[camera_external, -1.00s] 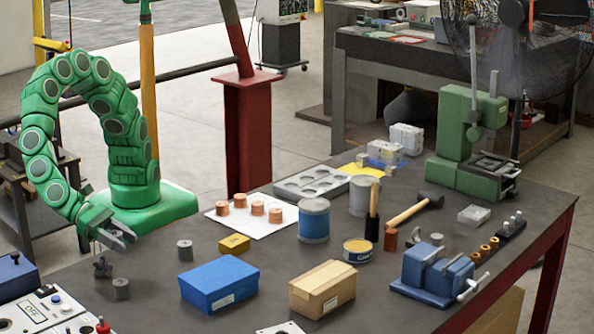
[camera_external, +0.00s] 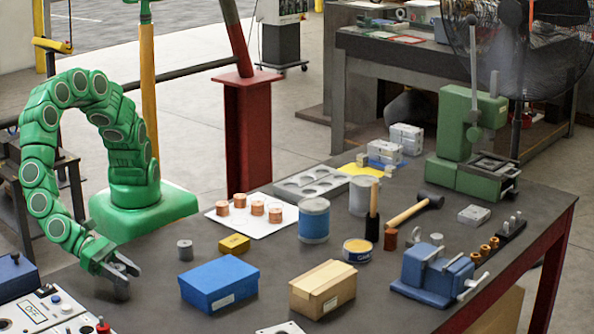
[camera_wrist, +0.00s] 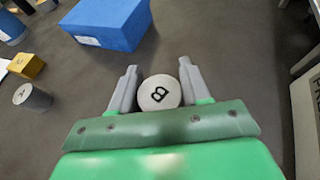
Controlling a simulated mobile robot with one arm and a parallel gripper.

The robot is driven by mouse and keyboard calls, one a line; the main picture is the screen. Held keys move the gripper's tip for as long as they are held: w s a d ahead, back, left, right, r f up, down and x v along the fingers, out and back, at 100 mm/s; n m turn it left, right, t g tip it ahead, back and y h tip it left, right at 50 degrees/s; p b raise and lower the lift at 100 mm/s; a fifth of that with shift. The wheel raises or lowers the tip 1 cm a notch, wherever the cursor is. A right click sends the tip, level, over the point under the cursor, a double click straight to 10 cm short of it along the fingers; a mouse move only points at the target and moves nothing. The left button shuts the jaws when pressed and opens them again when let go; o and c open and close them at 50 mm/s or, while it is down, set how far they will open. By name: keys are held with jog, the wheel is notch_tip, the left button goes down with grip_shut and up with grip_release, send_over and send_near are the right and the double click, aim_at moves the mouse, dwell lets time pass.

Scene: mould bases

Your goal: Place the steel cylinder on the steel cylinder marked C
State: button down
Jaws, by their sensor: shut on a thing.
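My gripper (camera_external: 124,272) is low over the near left part of the table. Its fingers are shut on a steel cylinder (camera_wrist: 159,93) whose top shows the letter B in the wrist view. In the external view this cylinder (camera_external: 121,293) is partly covered by the gripper and looks upright at the table surface; I cannot tell whether it touches the table. A second steel cylinder (camera_external: 185,250) stands apart, up and to the right of the gripper. It also shows at the left in the wrist view (camera_wrist: 32,97); I cannot read a mark on it.
A blue box (camera_external: 220,284) and a yellow block (camera_external: 234,244) lie right of the gripper. Beyond are a white sheet (camera_external: 223,215) with several copper cylinders, and a blue-banded can (camera_external: 314,221). A control panel (camera_external: 52,309) is at the lower left. Table between panel and blue box is clear.

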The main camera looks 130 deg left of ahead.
jog(key=shift+f, duration=0.1)
jog(key=c, duration=0.5)
grip_release()
